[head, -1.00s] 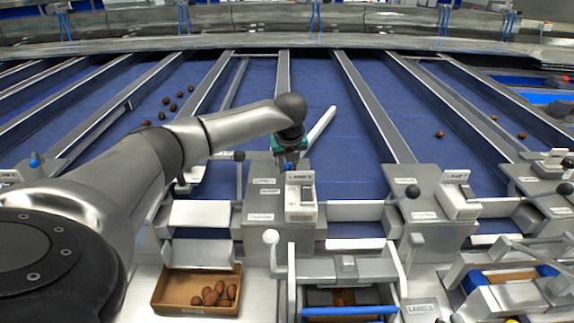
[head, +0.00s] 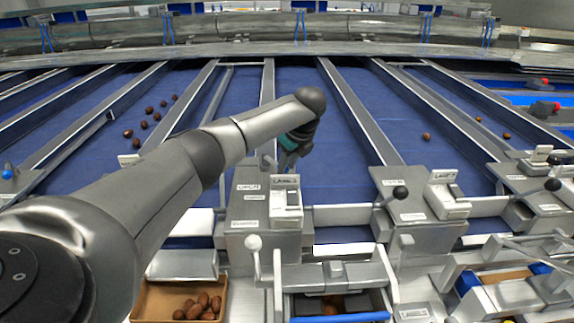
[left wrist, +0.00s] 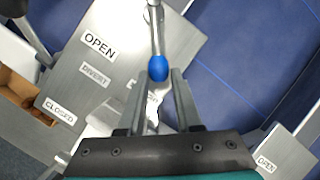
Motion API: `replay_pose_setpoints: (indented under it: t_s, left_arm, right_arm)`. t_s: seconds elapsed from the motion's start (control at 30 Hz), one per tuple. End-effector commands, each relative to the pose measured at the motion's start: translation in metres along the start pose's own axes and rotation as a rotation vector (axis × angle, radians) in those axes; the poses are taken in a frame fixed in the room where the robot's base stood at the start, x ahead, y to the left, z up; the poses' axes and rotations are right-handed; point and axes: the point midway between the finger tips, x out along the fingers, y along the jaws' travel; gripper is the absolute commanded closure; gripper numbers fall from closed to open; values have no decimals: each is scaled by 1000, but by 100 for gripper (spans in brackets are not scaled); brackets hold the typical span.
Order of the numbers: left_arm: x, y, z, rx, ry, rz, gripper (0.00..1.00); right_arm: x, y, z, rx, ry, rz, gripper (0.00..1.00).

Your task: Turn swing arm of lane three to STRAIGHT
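The lane three control box (head: 286,198) stands at the middle of the head view, with a white label block on top. My left gripper (head: 293,152) is low over the back of this box. In the left wrist view, my left gripper's fingers (left wrist: 157,82) stand on both sides of a blue knob (left wrist: 158,68) at the end of a metal lever (left wrist: 154,25). The knob fills the gap between the fingertips. Below it lies the plate (left wrist: 105,62) with OPEN, DIVERT and CLOSED labels. I cannot make out the swing arm clearly. My right gripper is not in view.
A black-knobbed lever (head: 400,192) stands at the box to the right. A white-knobbed lever (head: 254,243) is in front. A cardboard box (head: 150,303) of dates sits at lower left. Dates lie on the blue belts left and right.

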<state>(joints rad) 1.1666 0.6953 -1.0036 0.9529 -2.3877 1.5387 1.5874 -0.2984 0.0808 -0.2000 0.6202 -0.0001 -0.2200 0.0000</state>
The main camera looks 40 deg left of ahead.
Motion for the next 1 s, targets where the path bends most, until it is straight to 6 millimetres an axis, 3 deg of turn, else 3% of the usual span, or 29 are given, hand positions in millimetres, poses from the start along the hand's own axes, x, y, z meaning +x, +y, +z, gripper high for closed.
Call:
replay_pose_setpoints:
  t_s: [0.03,0.2,0.57,0.73,1.0]
  left_arm:
    - [-1,-1,0,0,0,-2,61]
    - [0,0,0,2,1,0,42]
    - [-6,0,0,4,1,0,41]
    - [-29,0,0,5,1,-3,41]
    - [-95,-1,0,4,1,-5,41]
  right_arm:
    - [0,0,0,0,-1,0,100]
    - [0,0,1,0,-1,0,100]
    - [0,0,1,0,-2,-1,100]
    - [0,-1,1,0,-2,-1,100]
    - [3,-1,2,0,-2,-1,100]
